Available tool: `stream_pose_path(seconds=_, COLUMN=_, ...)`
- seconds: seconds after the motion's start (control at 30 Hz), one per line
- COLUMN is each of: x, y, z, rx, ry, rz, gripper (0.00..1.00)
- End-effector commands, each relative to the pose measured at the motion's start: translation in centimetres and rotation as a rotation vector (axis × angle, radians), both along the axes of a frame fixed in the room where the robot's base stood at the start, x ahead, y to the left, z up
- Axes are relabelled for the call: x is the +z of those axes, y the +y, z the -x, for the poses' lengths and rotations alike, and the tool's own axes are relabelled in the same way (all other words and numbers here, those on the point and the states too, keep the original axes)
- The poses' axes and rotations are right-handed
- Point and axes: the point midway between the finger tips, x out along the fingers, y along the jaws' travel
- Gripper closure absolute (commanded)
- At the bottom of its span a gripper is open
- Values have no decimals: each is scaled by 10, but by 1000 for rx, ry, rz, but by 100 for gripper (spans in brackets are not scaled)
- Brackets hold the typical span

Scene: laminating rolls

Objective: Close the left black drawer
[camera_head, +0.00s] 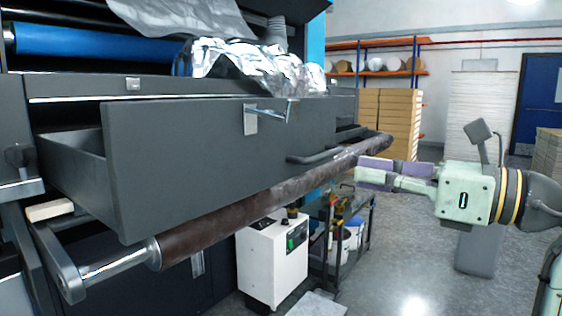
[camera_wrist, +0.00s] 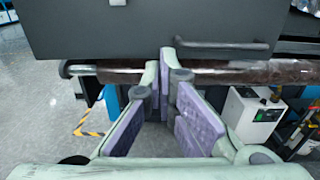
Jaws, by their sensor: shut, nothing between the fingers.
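The dark grey-black drawer (camera_head: 200,155) stands pulled out of the machine, with its side wall and part of its interior showing at left in the head view. Its front has a black bar handle (camera_head: 315,156) and a metal latch (camera_head: 251,120). In the wrist view, the drawer front (camera_wrist: 120,30) fills the upper part, with the handle (camera_wrist: 222,44) right of the fingertips. My gripper (camera_head: 360,172) is shut and empty, to the right of the handle in the head view. Its fingertips (camera_wrist: 168,58) overlap the drawer's lower edge in the wrist view; contact cannot be told.
A brown roller (camera_head: 215,232) on a metal shaft runs just below the drawer front. A white box unit (camera_head: 272,262) and a tool cart (camera_head: 345,240) stand beneath. Crumpled silver film (camera_head: 250,68) lies above the drawer. Open floor (camera_head: 400,280) lies at right.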

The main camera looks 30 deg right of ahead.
Motion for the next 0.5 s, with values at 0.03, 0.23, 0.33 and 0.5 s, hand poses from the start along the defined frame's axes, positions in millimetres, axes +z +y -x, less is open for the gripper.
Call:
stream_pose_path(seconds=0.03, x=0, y=0, z=-2, rx=-2, ry=1, rz=0, gripper=100)
stream_pose_path(seconds=0.23, x=1, y=11, z=-29, rx=3, ry=1, rz=-1, gripper=100)
stream_pose_path(seconds=0.33, x=1, y=19, z=-49, rx=5, ry=0, rz=0, gripper=100)
stream_pose_path(seconds=0.5, x=1, y=32, z=-84, rx=5, ry=0, rz=0, gripper=100)
